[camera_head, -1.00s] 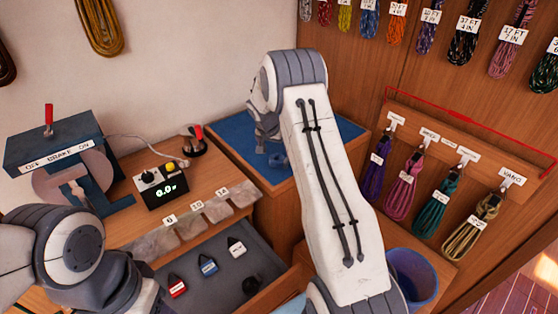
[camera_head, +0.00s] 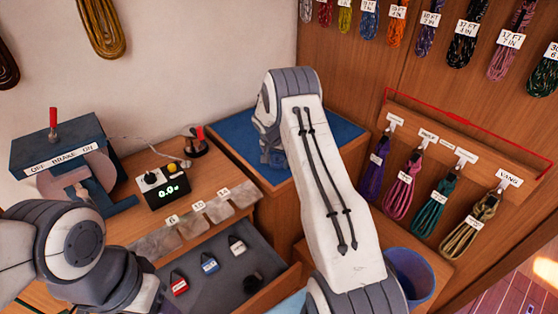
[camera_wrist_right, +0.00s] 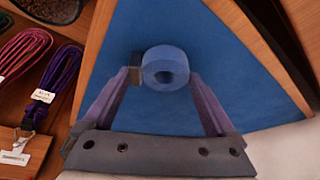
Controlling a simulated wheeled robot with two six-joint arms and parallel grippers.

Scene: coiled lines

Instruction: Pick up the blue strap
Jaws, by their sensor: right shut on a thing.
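The blue strap (camera_wrist_right: 165,68) is a small coiled roll with a hole in its middle. It shows between the fingers of my right gripper (camera_wrist_right: 165,78) in the right wrist view, and the gripper is shut on it. The roll is over the blue mat (camera_wrist_right: 215,40); I cannot tell whether it still touches the mat. In the head view my right gripper (camera_head: 273,158) is low over the mat, and the hand hides the strap there. My left arm shows at the left, but its fingers are not in view.
Labelled rope coils hang on the right wall above a blue bin (camera_head: 411,275).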

